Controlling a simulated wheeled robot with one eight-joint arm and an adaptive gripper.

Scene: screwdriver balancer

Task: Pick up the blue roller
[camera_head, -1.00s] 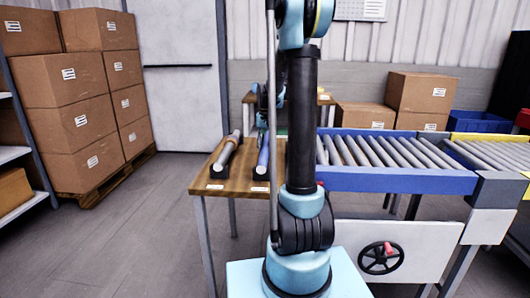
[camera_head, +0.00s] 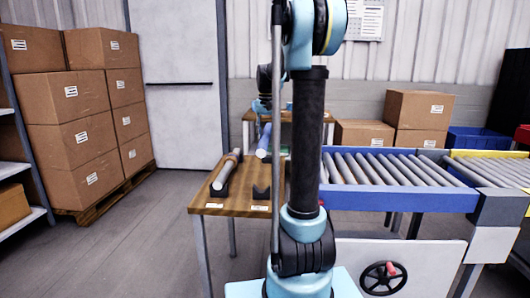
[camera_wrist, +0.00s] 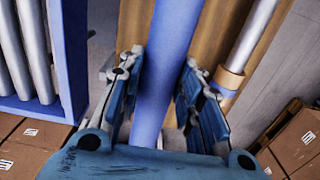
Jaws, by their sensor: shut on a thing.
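The blue roller (camera_head: 264,141) is off its dark holder (camera_head: 261,195) and hangs above the wooden table (camera_head: 230,207), tilted in the head view. My gripper (camera_wrist: 165,62) is shut on the blue roller, which runs between its two fingers in the wrist view (camera_wrist: 160,85). In the head view my gripper (camera_head: 264,108) is small and partly behind my own arm. The holder below is empty.
A grey roller with tan ends (camera_head: 227,171) lies in its holder on the table's left; it also shows in the wrist view (camera_wrist: 252,35). A blue-framed roller conveyor (camera_head: 400,198) stands to the right. Stacked boxes (camera_head: 75,110) stand on a pallet at left. The floor between is clear.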

